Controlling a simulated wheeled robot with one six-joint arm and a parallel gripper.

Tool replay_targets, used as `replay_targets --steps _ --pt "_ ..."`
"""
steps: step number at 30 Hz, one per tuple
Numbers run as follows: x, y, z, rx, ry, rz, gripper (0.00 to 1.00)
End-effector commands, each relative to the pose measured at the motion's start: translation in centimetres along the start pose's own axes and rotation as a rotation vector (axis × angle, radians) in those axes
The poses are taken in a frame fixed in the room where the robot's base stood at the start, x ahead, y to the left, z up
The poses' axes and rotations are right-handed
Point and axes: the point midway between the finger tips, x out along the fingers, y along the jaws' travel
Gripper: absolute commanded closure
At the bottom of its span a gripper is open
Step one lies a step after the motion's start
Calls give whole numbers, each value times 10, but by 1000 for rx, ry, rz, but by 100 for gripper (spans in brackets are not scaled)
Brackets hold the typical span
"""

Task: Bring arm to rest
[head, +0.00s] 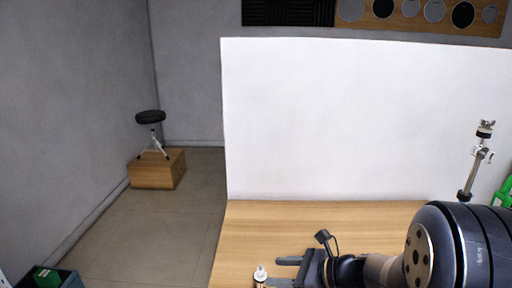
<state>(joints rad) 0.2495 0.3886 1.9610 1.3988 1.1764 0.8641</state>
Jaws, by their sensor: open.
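My gripper (282,272) is at the bottom of the head view, over the front part of the wooden table (290,222). Its two dark fingers point left and stand apart, with nothing seen between them. My arm comes in from the right. A small white-tipped bottle (261,274) stands by the fingertips, just left of the lower finger. Its lower part is cut off by the frame edge. I cannot tell whether the finger touches it.
A white panel (360,120) rises behind the table. A metal stand (476,160) and a green object (504,192) are at the right. A stool (151,118) sits on a wooden box (158,170) at left. The table's left part is clear.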

Motion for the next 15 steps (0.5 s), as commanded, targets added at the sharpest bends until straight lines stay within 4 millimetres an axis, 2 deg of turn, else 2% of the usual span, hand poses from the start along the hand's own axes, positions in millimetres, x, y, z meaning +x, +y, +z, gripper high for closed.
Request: replay_targets --steps 5,15 --pt "31 1 0 0 1 5 48" --pt "14 0 43 -1 0 -1 48"
